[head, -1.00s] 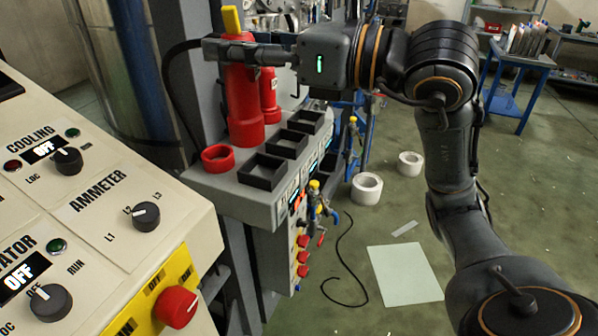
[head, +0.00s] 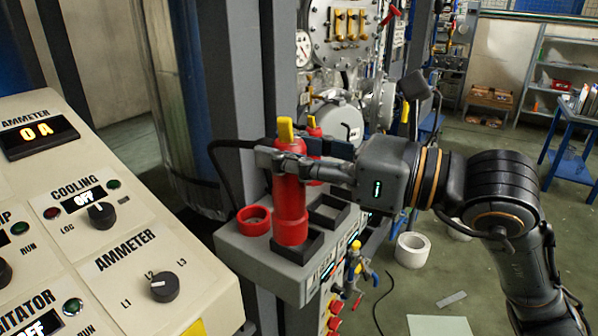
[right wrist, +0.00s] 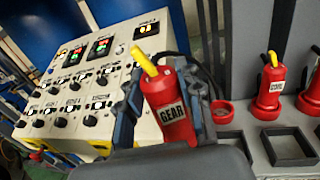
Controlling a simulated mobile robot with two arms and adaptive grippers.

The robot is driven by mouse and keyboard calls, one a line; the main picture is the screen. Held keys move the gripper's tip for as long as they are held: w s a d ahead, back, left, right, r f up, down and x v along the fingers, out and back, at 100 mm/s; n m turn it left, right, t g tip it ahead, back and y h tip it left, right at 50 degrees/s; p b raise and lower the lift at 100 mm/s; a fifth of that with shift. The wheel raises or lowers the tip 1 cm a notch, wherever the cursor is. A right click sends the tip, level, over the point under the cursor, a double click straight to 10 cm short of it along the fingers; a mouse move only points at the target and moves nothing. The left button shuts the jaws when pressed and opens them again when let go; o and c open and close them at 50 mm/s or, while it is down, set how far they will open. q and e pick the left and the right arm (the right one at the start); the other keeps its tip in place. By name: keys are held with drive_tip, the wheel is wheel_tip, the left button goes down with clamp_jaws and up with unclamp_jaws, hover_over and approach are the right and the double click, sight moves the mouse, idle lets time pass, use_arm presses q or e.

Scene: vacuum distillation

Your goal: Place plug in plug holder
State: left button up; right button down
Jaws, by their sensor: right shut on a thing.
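A red plug with a yellow top (head: 290,205) is upright in my right gripper (head: 284,164), whose fingers close around its upper part. In the right wrist view the plug (right wrist: 168,110) shows a GEAR label between the two fingers (right wrist: 165,88). The plug holder is the grey shelf (head: 255,256) with black square sockets. In the head view the plug's base overlaps the nearest socket (head: 318,243). In the right wrist view a socket (right wrist: 290,148) beside the red ring looks empty, and the held plug's base is hidden. My left gripper is out of view.
A second red plug (right wrist: 268,88) stands behind the sockets. A red ring (head: 254,220) sits left of the held plug. The control panel (head: 110,225) is close on the left, and a grey post (head: 235,90) rises behind the shelf. Open floor lies to the right.

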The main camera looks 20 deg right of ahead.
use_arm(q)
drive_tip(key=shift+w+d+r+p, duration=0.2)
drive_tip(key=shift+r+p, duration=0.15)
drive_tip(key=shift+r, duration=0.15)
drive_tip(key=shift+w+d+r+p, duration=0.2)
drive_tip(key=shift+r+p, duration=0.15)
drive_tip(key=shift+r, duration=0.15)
use_arm(e)
drive_tip(key=w+d+f, duration=0.3)
drive_tip(key=w+f, duration=0.5)
drive_tip(key=f, duration=0.3)
drive_tip(key=shift+w+d, duration=0.3)
drive_tip(key=shift+d, duration=0.05)
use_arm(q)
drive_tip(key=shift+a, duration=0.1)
use_arm(e)
drive_tip(key=shift+f, duration=0.2)
drive_tip(key=c, duration=0.9)
unclamp_jaws()
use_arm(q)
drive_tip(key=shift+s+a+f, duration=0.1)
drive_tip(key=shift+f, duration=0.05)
use_arm(e)
drive_tip(key=shift+o, duration=0.2)
drive_tip(key=shift+r, duration=0.1)
